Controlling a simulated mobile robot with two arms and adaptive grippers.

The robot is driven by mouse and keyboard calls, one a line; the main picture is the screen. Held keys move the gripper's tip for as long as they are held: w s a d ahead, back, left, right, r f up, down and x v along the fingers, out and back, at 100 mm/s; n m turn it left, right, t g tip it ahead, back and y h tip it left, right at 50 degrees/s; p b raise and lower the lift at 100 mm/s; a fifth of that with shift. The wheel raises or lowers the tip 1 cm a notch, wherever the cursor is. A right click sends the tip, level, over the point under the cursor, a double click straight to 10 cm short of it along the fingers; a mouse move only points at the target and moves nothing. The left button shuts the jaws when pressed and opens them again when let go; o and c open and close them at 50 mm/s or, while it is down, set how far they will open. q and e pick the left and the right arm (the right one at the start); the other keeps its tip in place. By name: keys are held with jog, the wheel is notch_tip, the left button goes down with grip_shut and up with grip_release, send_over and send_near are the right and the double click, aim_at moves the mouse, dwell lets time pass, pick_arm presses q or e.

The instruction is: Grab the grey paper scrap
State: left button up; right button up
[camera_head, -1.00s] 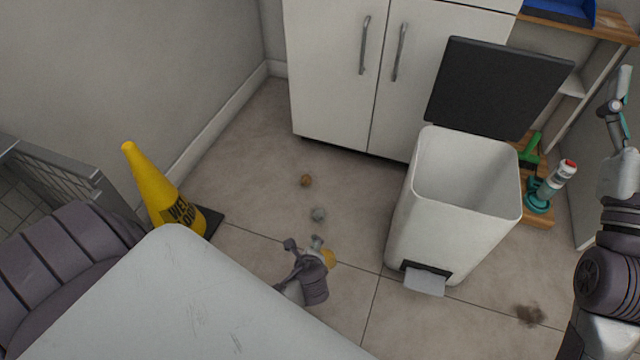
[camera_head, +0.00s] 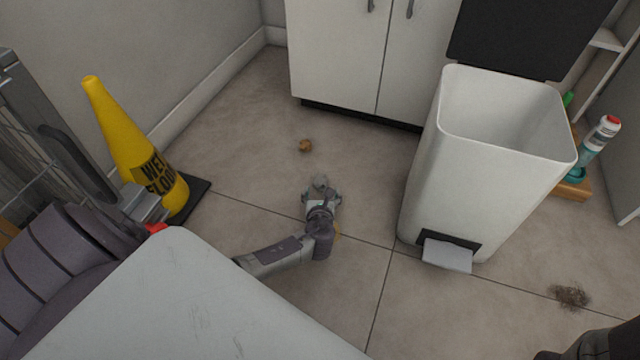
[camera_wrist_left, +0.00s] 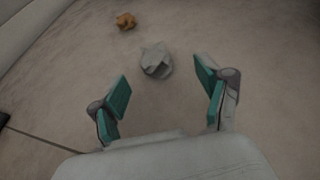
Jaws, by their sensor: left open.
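The grey paper scrap (camera_head: 320,182) is a small crumpled ball on the floor. In the left wrist view the scrap (camera_wrist_left: 156,62) lies just beyond the fingertips, roughly between their lines. My left gripper (camera_head: 321,194) reaches low over the floor towards the scrap; its fingers are spread and hold nothing. Its teal finger pads show in the left wrist view (camera_wrist_left: 161,78), apart from the scrap. In the head view the gripper slightly overlaps the scrap's near side. My right gripper is out of view.
A brown-orange scrap (camera_head: 305,146) lies farther back; it also shows in the left wrist view (camera_wrist_left: 126,21). A white open bin (camera_head: 480,170) stands right, before white cabinets (camera_head: 340,60). A yellow wet-floor cone (camera_head: 125,135) stands left. A dirt patch (camera_head: 570,296) lies at right.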

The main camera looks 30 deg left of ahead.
aim_at(320, 185)
pick_arm(q)
jog(key=shift+w+a+f, duration=0.3)
jog(key=shift+w+a, duration=0.05)
jog(key=shift+w, duration=0.15)
jog(key=b+x, duration=0.4)
jog(key=b, duration=0.1)
jog(key=shift+a+f, duration=0.35)
jog(key=shift+a, duration=0.05)
jog(key=shift+w+a+b, duration=0.1)
jog(key=shift+w+b, duration=0.1)
jog(key=shift+b, duration=0.15)
jog(key=shift+r, duration=0.15)
jog(key=c, duration=0.8)
